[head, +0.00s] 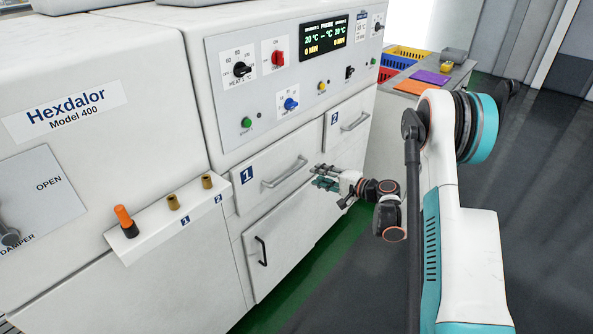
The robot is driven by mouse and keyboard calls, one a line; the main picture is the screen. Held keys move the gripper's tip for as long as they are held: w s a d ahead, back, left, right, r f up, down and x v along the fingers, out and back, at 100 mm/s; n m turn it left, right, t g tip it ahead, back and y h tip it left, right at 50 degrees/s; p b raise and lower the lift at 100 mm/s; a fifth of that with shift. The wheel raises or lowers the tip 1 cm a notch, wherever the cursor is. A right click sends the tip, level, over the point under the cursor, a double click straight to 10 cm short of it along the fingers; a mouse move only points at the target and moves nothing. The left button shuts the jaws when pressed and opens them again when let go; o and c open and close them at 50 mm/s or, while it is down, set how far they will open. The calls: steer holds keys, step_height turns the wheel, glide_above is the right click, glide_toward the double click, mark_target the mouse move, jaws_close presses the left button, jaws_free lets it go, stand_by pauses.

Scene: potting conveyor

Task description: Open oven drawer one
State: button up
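Drawer one (247,195) is a white front with a blue "1" label on the oven's face in the head view. It looks shut, flush with the panels around it. Its silver bar handle (284,174) runs slantwise across the front. My gripper (317,176) is just right of the handle, its fingers pointing left towards the oven. The grey upper finger and the teal lower finger look spread, with a gap between them. I see nothing held. Whether a fingertip touches the drawer front cannot be told.
Drawer two (341,139), with its own handle (355,122), is up and right. A lower panel has a black handle (262,251). A ledge (150,229) with an orange-topped lever juts out at left. A bench (442,78) with coloured crates stands behind. Dark floor (540,190) at right is clear.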

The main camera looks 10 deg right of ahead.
mark_target(297, 167)
steer(key=b+x, duration=0.3)
steer(key=x, duration=0.8)
steer(key=shift+w+a, duration=0.1)
jaws_close()
